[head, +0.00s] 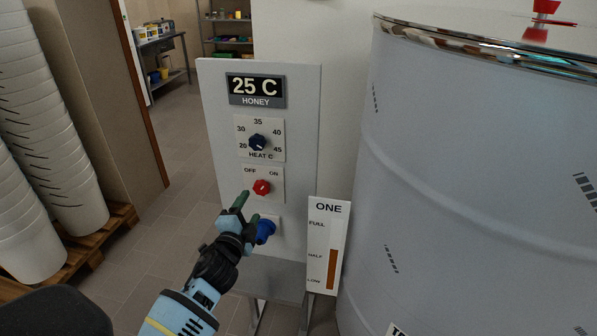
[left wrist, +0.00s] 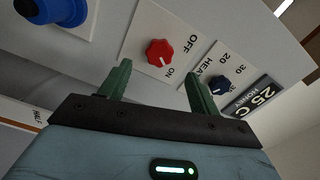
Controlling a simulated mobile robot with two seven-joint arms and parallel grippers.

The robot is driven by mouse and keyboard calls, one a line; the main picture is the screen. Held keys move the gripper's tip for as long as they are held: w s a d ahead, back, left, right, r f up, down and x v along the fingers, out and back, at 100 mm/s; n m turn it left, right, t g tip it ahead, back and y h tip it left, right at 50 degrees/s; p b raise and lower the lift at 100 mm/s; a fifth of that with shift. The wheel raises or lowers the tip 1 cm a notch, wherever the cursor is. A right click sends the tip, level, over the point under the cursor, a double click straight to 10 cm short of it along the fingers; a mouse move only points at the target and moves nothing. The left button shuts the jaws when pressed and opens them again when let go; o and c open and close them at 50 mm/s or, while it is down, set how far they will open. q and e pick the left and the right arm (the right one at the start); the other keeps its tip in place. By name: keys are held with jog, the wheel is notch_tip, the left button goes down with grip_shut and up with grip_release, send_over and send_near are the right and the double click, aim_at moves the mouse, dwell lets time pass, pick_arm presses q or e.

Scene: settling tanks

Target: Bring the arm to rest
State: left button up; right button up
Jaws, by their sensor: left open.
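My left gripper (head: 248,207) is open and empty in front of the lower part of the grey control panel (head: 222,130). Its two fingers also show apart in the left wrist view (left wrist: 158,72). The red OFF/ON knob (head: 262,187) is just beyond the fingertips. In the left wrist view the red knob (left wrist: 160,52) appears between the fingers, its white mark towards ON. I cannot tell whether a finger touches it. The blue heat dial (head: 257,142) is above. A larger blue knob (head: 265,229) is below, partly hidden by my gripper. My right gripper is not in view.
The display (head: 256,86) reads 25 C HONEY. A level gauge (head: 327,246) marked ONE stands at the lower right, beside a big metal tank (head: 460,170). Stacked white buckets (head: 35,150) stand on a wooden pallet (head: 110,226) at left. Open floor lies between pallet and panel.

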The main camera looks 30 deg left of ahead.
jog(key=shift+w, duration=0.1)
pick_arm(q)
jog(key=s+d+f+n+g+h+p, duration=0.1)
jog(key=s+d+f+n+g+h, duration=0.1)
jog(key=s+d+f, duration=0.45)
jog(key=s+d+f+n+g+h+p, duration=0.1)
jog(key=s+d+f+n+g+h, duration=0.15)
jog(key=s+f, duration=0.75)
jog(key=s+d+f+n+g+h+p, duration=0.1)
jog(key=s+d, duration=0.3)
jog(key=s, duration=0.7)
jog(key=s+d+f+n+g+h+p, duration=0.1)
jog(key=s+d+f+n+g, duration=0.1)
jog(key=s, duration=1)
jog(key=d+n+g, duration=0.1)
jog(key=d+n, duration=0.1)
jog(key=d, duration=0.1)
jog(key=shift+d+n, duration=0.3)
jog(key=shift+n, duration=0.05)
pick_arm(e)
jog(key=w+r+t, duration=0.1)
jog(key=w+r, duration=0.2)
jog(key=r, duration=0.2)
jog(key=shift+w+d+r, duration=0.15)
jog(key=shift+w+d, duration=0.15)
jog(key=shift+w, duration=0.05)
